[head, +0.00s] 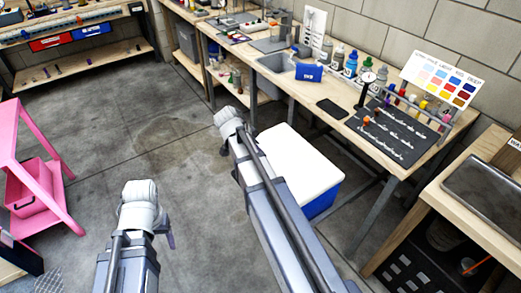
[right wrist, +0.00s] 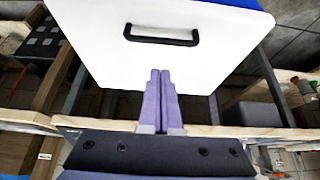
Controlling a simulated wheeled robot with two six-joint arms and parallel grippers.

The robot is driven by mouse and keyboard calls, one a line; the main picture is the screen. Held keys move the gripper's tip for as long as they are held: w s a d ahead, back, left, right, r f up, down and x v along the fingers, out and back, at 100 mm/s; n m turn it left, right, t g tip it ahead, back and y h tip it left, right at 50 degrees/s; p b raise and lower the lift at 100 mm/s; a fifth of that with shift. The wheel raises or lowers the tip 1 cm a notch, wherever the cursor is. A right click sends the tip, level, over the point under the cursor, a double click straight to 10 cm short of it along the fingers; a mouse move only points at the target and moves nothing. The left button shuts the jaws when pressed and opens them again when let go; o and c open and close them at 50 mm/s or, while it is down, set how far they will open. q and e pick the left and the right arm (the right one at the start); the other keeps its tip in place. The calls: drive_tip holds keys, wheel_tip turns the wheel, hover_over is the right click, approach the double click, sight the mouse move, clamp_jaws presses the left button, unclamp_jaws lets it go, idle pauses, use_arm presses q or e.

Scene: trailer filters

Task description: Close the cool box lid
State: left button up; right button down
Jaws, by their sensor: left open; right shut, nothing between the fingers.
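The cool box has a white lid (head: 298,163) and a blue body (head: 322,202). In the head view it stands on the floor in front of the workbench, partly hidden by my right arm. The lid looks flat over the body; I cannot tell whether it is fully seated. In the right wrist view a white face of the box (right wrist: 95,45) with a black handle (right wrist: 161,39) fills the upper middle. My right gripper (right wrist: 160,75) is shut and empty, its fingertips pointing at that face below the handle; contact is unclear. My left gripper (head: 170,240) hangs open over the floor, away from the box.
The workbench (head: 290,85) behind the box carries bottles, a blue pouch (head: 309,73) and a dark tool mat (head: 400,130). A bench with a metal tray (head: 490,190) stands at right. A pink stand (head: 35,165) is at left. The floor between is clear.

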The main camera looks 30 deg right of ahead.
drive_tip(key=p+v, duration=0.4)
drive_tip(key=v, duration=0.3)
drive_tip(key=shift+a+p, duration=0.2)
drive_tip(key=shift+p, duration=0.1)
drive_tip(key=shift+f, duration=0.15)
drive_tip(key=s+a+n+y+p, duration=0.1)
drive_tip(key=s+a+n, duration=0.4)
drive_tip(key=a+n, duration=0.2)
drive_tip(key=s+a+r+n+y+p, duration=0.1)
drive_tip(key=s+a+n+y+p, duration=0.1)
drive_tip(key=s+a+n, duration=0.3)
drive_tip(key=s+a+r+n+y+p, duration=0.1)
drive_tip(key=s+a+n, duration=0.4)
drive_tip(key=a+n, duration=0.3)
drive_tip(key=a, duration=0.4)
drive_tip(key=shift+s+a+n+g+y+p, duration=0.3)
drive_tip(key=shift+s+a+n+g+y, duration=0.05)
drive_tip(key=shift+a+n+g+y, duration=0.05)
